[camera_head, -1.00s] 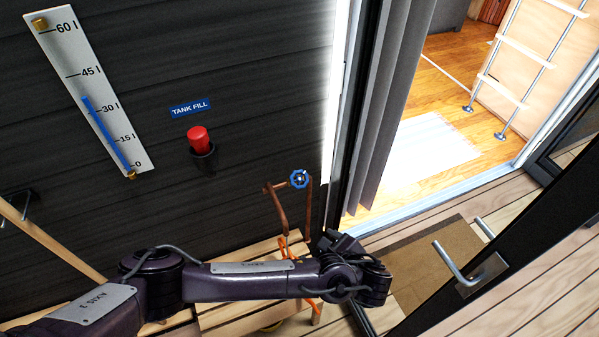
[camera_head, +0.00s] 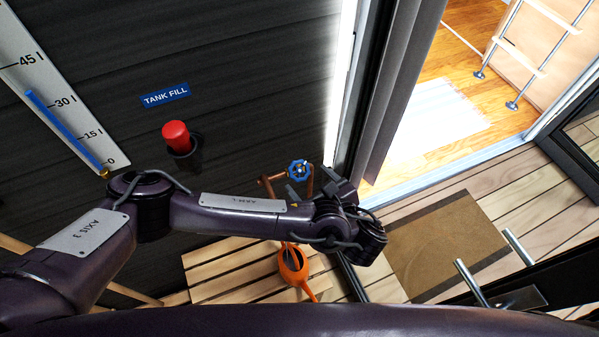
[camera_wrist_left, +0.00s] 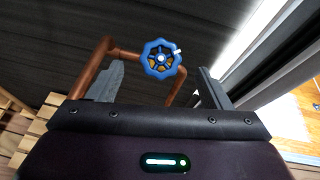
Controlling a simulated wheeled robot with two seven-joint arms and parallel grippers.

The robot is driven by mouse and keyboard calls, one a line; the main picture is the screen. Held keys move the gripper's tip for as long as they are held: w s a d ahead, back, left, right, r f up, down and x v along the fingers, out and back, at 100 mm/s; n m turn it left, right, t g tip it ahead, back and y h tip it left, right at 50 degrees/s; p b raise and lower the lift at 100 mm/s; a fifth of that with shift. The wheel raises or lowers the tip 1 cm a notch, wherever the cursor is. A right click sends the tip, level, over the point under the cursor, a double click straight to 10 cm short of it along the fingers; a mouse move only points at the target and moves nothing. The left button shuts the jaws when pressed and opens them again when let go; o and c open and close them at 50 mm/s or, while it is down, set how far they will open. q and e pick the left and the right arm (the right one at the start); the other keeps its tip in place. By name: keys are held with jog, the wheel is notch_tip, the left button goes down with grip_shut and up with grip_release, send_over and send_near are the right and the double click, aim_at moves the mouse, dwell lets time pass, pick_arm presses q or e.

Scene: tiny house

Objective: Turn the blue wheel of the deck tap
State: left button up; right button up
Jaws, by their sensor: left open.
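The blue wheel (camera_head: 298,169) of the deck tap sits on a copper pipe (camera_head: 268,181) by the dark wall, left of the doorway. In the left wrist view the blue wheel (camera_wrist_left: 161,58) faces the camera, with the copper pipe (camera_wrist_left: 92,68) bending down on its left. My left gripper (camera_head: 318,188) is just below and in front of the wheel in the head view. Its two fingers (camera_wrist_left: 155,85) are spread apart and empty, one on each side of the wheel as the wrist camera sees it. I cannot tell the remaining depth gap. My right gripper is not in view.
An orange watering can (camera_head: 293,266) stands on a slatted wooden bench (camera_head: 228,272) below the tap. A brown mat (camera_head: 445,245) lies before the open doorway on the right.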

aim_at(300, 171)
pick_arm(q)
jog(key=b+x, duration=0.2)
jog(key=x, duration=0.1)
jog(key=shift+s+d+f, duration=0.1)
jog(key=shift+s+f, duration=0.05)
jog(key=shift+f, duration=0.15)
jog(key=shift+w+a, duration=0.45)
jog(key=shift+w, duration=0.4)
jog(key=shift+w+a+f, duration=0.25)
jog(key=shift+w, duration=0.2)
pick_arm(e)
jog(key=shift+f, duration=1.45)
pick_arm(q)
jog(key=c, duration=1)
